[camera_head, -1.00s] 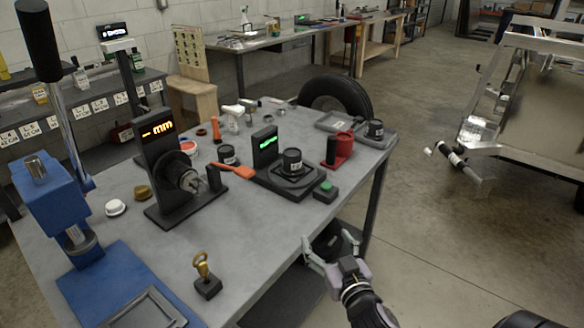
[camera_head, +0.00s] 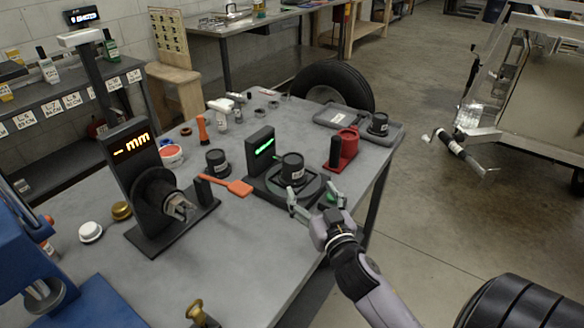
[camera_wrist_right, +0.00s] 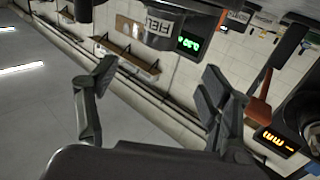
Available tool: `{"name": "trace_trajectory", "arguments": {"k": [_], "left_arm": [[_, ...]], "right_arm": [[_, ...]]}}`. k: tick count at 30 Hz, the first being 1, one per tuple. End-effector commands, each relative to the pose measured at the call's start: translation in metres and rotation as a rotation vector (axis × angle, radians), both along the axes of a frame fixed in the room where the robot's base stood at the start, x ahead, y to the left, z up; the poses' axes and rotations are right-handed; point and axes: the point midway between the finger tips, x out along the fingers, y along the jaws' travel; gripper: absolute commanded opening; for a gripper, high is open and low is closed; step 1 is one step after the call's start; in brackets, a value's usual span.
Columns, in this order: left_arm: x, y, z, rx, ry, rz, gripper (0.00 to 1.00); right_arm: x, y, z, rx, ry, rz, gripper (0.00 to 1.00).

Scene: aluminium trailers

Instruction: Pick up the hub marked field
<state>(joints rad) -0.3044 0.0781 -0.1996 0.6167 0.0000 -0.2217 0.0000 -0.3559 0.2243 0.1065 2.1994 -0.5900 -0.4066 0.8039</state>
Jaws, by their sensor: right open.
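A black hub (camera_head: 292,168) stands upright on a dark square device with a green-lit display (camera_head: 262,142). In the right wrist view, the hub (camera_wrist_right: 160,25) shows near the top edge, with a pale label whose visible letters read "FIEL"; the picture is tilted and cuts the hub off. My right gripper (camera_head: 316,198) is open and empty at the near side of the device, in front of the hub and apart from it. Its two spread fingers also show in the right wrist view (camera_wrist_right: 155,85). My left gripper is not in view.
A red stand (camera_head: 346,148), an orange paddle-shaped tool (camera_head: 238,188) and a gauge with an orange "mm" display (camera_head: 131,146) are nearby. A green button (camera_head: 331,199) lies close to my right gripper.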

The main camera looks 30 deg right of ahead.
Motion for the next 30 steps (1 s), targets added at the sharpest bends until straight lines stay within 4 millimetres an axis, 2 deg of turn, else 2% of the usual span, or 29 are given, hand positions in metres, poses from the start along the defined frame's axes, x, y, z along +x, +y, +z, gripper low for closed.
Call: {"name": "trace_trajectory", "arguments": {"k": [1, 4, 9, 17, 24, 30], "left_arm": [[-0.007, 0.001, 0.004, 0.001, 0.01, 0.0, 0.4], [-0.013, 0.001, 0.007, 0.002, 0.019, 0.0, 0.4], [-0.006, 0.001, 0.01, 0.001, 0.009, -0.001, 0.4], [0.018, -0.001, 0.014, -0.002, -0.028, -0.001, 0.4], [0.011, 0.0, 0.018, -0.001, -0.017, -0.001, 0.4], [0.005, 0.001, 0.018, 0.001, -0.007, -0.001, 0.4]], "right_arm": [[0.013, -0.003, 0.003, -0.003, -0.001, 0.0, 0.73], [0.034, -0.009, 0.003, -0.003, -0.001, -0.001, 0.73], [0.062, -0.016, 0.001, -0.001, 0.0, -0.001, 0.73], [0.08, -0.021, 0.001, -0.001, 0.001, 0.0, 0.73], [0.117, -0.03, 0.001, -0.001, 0.0, -0.001, 0.73], [0.13, -0.034, 0.0, 0.0, 0.001, -0.001, 0.73]]}}
